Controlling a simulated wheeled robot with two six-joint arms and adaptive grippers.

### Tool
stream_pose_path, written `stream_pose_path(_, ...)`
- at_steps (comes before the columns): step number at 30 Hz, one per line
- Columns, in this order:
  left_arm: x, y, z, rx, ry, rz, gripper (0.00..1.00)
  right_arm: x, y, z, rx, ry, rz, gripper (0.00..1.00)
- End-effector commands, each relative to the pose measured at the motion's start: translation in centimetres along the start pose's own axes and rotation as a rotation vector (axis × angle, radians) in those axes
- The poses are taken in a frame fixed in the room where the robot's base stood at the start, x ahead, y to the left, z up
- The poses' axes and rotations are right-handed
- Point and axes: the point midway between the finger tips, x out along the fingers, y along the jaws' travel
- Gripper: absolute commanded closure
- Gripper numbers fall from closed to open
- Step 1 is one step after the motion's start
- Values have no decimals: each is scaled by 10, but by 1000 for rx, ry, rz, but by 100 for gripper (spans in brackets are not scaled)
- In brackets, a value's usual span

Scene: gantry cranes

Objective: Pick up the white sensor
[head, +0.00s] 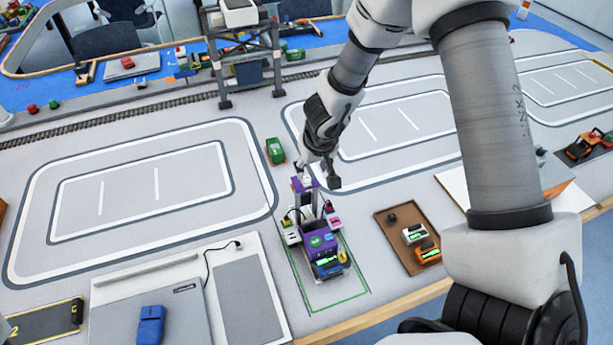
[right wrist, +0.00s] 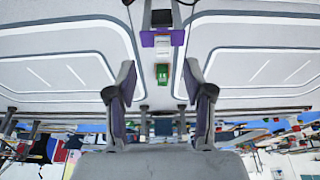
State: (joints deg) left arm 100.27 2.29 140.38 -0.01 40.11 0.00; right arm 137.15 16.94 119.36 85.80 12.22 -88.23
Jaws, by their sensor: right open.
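A small white block (head: 306,181) sits at the top of a purple and black upright device (head: 320,243); it also shows in the right wrist view (right wrist: 163,42) beside a purple bracket (right wrist: 162,38). I cannot tell for sure that this block is the white sensor. Another white unit with a green display (head: 414,233) lies in the brown tray (head: 386,227). My right gripper (head: 317,174) is right at the top of the upright device. Its fingers (right wrist: 162,95) are open and apart, with nothing held between them. My left gripper is not in view.
The tray also holds an orange unit (head: 428,252) and a small black part (head: 392,218). A green toy vehicle (head: 275,150) stands behind the device. A gantry crane (head: 240,60) stands by the rail track (head: 160,103).

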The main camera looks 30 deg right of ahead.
Motion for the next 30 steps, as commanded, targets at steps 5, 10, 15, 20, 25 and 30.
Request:
stream_pose_path(5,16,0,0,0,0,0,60,27,-1,-1,0,1,1,48)
stream_pose_path(10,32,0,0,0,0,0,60,60,-3,-3,-1,0,-1,48)
stream_pose_path(15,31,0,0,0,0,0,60,63,-3,-5,-1,3,-2,48)
stream_pose_path(20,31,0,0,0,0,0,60,62,-3,-5,-1,2,-2,69)
stream_pose_path(25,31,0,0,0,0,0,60,62,-3,-5,-1,2,-2,100)
stream_pose_path(30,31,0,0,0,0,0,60,62,-3,-5,-1,2,-2,100)
